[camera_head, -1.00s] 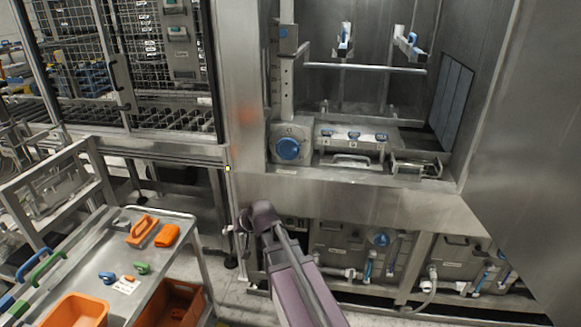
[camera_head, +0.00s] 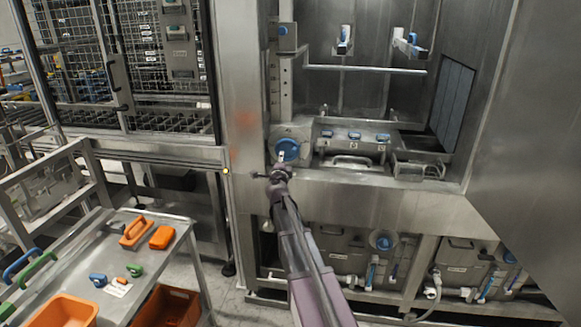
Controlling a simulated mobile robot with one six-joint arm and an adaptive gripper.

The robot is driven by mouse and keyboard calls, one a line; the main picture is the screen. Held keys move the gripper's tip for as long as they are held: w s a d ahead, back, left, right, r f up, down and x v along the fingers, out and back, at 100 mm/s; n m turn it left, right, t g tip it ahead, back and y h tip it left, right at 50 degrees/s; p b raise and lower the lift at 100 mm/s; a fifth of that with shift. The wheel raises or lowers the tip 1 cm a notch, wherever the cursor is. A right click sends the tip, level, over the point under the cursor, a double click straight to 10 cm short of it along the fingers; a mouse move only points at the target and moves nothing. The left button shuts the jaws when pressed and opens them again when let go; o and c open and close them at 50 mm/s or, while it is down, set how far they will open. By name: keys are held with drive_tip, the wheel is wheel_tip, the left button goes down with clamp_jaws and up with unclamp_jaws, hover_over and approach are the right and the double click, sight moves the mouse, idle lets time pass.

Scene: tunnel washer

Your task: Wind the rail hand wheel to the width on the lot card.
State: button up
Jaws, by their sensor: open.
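A blue round hand wheel (camera_head: 288,146) sits on a square steel housing at the left end of the washer's bay. It appears to be the rail hand wheel. My gripper (camera_head: 282,157) is open, its tip just in front of the lower part of the wheel. I cannot tell whether it touches the wheel. My wrist hides part of the housing below. An upright scale with marks (camera_head: 287,95) stands above the wheel; its marks are too small to read. A white card (camera_head: 118,290) lies on the trolley; I cannot tell whether it is the lot card.
A steel trolley (camera_head: 72,262) at lower left carries orange blocks, blue and green pieces and an orange bin (camera_head: 62,311). Right of the wheel is a box with blue knobs (camera_head: 354,136). A horizontal bar (camera_head: 365,69) crosses the bay above. Tanks stand below.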

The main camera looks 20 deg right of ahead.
sight(294, 151)
drive_tip(key=d+m, duration=0.1)
drive_tip(key=d+f+m+g+h, duration=0.1)
drive_tip(key=shift+d, duration=0.4)
drive_tip(key=shift+w, duration=0.1)
drive_tip(key=shift+x, duration=4.8)
drive_tip(key=shift+d+r, duration=0.15)
drive_tip(key=shift+d, duration=0.05)
drive_tip(key=c, duration=0.8)
drive_tip(key=shift+b, duration=0.3)
